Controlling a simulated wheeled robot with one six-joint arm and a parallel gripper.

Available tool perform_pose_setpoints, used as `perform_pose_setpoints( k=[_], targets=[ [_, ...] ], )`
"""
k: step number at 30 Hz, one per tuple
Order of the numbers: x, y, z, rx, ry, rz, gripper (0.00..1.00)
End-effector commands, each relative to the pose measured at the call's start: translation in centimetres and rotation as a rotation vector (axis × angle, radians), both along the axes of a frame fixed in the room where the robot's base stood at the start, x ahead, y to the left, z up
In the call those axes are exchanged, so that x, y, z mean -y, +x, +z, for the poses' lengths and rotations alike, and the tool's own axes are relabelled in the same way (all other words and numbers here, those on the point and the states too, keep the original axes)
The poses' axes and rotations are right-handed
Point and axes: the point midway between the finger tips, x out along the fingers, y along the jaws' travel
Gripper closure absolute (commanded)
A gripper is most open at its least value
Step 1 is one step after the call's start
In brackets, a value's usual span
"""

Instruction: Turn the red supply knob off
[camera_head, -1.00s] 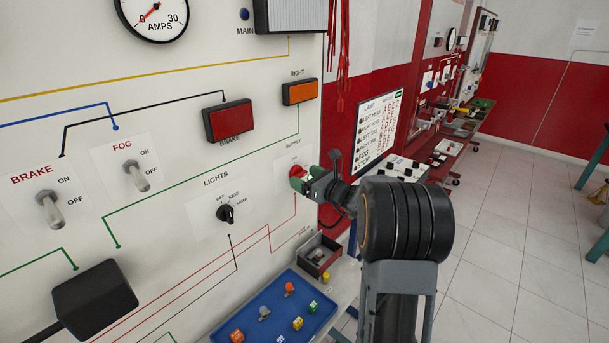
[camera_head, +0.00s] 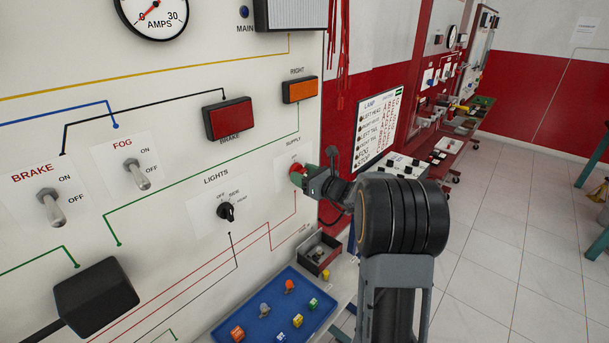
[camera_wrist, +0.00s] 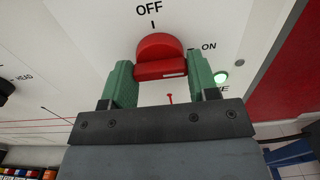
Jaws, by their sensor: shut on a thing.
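The red supply knob (camera_wrist: 159,46) is on the white panel at the top middle of the wrist view, between the two green fingers of my gripper (camera_wrist: 160,68). The fingers are shut on the knob's sides. "OFF" is printed above the knob with a tick, and "ON" to its right. The knob's exact pointing is hard to tell. In the head view the red knob (camera_head: 295,178) is partly hidden behind my gripper (camera_head: 304,178), under the label "SUPPLY".
The lights knob (camera_head: 227,212) and the fog switch (camera_head: 139,175) are on the panel to the left. A blue tray (camera_head: 262,310) with several coloured pieces and a dark open box (camera_head: 318,256) lie below. Floor to the right is mostly clear.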

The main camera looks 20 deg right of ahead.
Motion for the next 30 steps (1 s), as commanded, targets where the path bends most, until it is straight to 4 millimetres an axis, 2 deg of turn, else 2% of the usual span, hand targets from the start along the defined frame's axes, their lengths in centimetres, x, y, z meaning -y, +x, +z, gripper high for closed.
perform_pose_setpoints(
  k=[11,30],
  targets=[
    [0.11,0.02,-0.5,0.04,-0.082,-0.003,0.7],
    [0.03,0.0,-0.84,0.281,-0.608,-0.002,0.69]
  ],
)
